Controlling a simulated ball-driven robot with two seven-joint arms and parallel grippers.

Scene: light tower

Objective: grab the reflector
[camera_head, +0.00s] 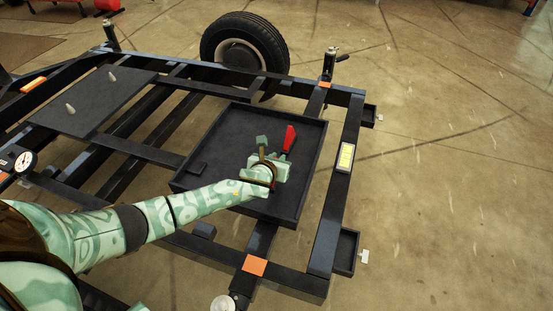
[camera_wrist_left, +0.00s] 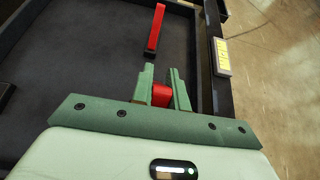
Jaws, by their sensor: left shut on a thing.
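My left gripper (camera_head: 273,160) is over the dark tray (camera_head: 312,160) on the right part of the black trailer frame. It is shut on a red reflector, whose red face (camera_wrist_left: 161,95) shows between the fingers in the left wrist view; the fingers hide much of it. A long red piece (camera_wrist_left: 155,30) shows beyond the fingertips, also just past them in the head view (camera_head: 289,138). Whether it joins the held piece I cannot tell. My right gripper is out of view.
A yellow-white lamp (camera_head: 345,157) sits on the frame's right rail. A wheel (camera_head: 245,43) stands at the back. A dark plate (camera_head: 95,100) with two small pale cones is at left. Orange markers (camera_head: 254,265) and a gauge (camera_head: 25,161) are on the frame. Floor at right is clear.

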